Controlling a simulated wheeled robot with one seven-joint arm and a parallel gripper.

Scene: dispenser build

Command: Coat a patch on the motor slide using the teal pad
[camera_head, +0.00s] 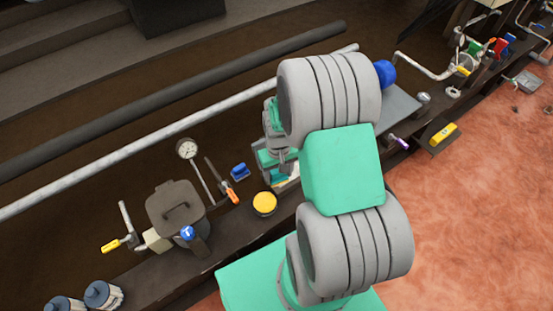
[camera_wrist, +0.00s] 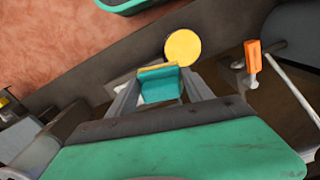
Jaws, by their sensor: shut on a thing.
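My gripper (camera_wrist: 160,88) is shut on the teal pad (camera_wrist: 161,87), a small block with a yellow-tan strip along its far edge. In the wrist view the pad sits between both fingers. In the head view my gripper is partly hidden behind my arm, low over the dark bench beside the yellow round-topped thing (camera_head: 265,203). I cannot tell for sure which thing is the motor slide. A grey flat-topped part (camera_head: 398,107) to the right of my arm may be it, and my arm hides part of it. Any contact below the pad is hidden.
The yellow disc (camera_wrist: 182,46) lies just beyond the pad. An orange-handled tool (camera_head: 231,194), a blue block (camera_head: 240,171) and a gauge (camera_head: 187,149) are left of my gripper. A dark lidded pot (camera_head: 175,207) stands further left. A long pale pipe (camera_head: 150,140) runs behind.

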